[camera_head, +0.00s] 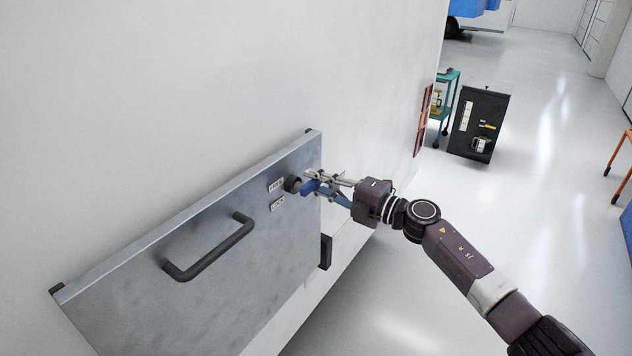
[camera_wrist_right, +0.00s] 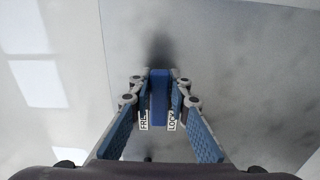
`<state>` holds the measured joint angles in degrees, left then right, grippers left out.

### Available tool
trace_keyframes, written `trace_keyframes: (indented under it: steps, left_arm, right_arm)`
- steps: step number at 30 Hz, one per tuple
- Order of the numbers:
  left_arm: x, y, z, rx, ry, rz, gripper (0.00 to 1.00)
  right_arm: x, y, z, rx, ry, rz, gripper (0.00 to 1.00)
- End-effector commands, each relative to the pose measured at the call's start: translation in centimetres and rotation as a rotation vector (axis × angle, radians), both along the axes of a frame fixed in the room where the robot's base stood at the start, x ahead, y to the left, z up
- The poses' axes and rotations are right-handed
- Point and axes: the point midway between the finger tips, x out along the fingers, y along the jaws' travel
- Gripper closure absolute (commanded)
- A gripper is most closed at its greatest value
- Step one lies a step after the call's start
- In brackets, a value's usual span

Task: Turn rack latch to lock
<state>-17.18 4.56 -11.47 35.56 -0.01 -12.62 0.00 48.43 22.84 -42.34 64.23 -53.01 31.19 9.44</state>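The rack latch has a dark round hub (camera_head: 292,184) near the right edge of the grey rack panel (camera_head: 130,290) and a blue lever (camera_head: 310,186). The lever points right, away from the labels. My right gripper (camera_head: 318,184) is at the lever, with its fingers on both sides. In the right wrist view the blue lever (camera_wrist_right: 159,95) stands between the finger pads of my right gripper (camera_wrist_right: 160,88), which look closed against it. The FREE label (camera_head: 275,186) is above the LOCK label (camera_head: 278,204) in the head view. My left gripper is out of view.
A dark bar handle (camera_head: 215,250) sticks out of the panel left of the latch. The panel is against a white wall (camera_head: 200,80). A teal cart (camera_head: 445,100) and a black cabinet (camera_head: 480,120) stand farther back. The floor at right is mostly clear.

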Motion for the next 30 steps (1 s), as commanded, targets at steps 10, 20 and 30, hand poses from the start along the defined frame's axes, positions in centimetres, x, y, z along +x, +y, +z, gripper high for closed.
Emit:
trace_keyframes:
  steps: [10,20,30]
  left_arm:
    - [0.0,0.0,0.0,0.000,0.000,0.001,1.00]
    - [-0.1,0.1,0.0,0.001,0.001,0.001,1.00]
    - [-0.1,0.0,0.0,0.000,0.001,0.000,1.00]
  right_arm:
    - [0.0,0.0,0.0,-0.003,-0.002,0.000,0.67]
    - [-2.0,-3.0,-0.2,-0.006,-0.002,-0.002,0.67]
    - [-6.0,-8.4,-0.2,-0.004,0.001,-0.002,0.67]
